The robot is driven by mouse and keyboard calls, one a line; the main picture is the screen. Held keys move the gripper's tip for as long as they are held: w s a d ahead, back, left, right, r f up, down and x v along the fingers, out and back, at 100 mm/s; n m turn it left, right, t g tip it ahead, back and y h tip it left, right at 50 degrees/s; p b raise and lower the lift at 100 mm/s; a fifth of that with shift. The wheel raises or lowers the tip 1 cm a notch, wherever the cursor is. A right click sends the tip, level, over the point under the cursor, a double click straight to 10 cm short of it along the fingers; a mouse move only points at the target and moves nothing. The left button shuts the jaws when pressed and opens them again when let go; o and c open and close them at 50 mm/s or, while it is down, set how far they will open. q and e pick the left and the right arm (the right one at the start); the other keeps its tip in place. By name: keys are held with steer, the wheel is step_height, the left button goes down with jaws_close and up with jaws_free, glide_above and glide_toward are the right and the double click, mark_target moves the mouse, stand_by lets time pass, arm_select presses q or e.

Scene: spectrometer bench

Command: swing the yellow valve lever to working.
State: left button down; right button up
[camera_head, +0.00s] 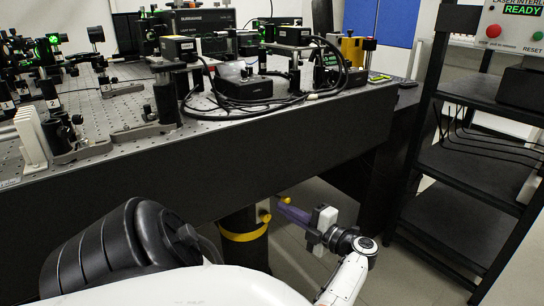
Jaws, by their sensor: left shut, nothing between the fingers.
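Small yellow parts, which look like the valve lever (264,213), show beside the black table leg (243,258) under the optical bench. Another small yellow bit shows just above the purple fingertips. Which way the lever points is too small to tell. Nothing shows held between the fingers.
The bench top (130,112) carries several optics, mounts and cables above. Its dark side panel (230,160) overhangs the gripper. A yellow band (243,236) circles the leg. A black shelf rack (462,210) stands at right, with a READY box (515,25) on top. Floor between is open.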

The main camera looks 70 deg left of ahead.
arm_select(q)
steer(key=s+d+v, duration=0.1)
steer(key=s+v, duration=0.1)
steer(key=v, duration=0.8)
steer(key=shift+d+r+p, duration=0.25)
steer(key=shift+d+p, duration=0.05)
steer(key=shift+p, duration=0.15)
arm_select(e)
steer(key=shift+s+d+r+t, duration=0.35)
steer(key=shift+s+r+t, duration=0.05)
steer(key=shift+s+r, duration=0.2)
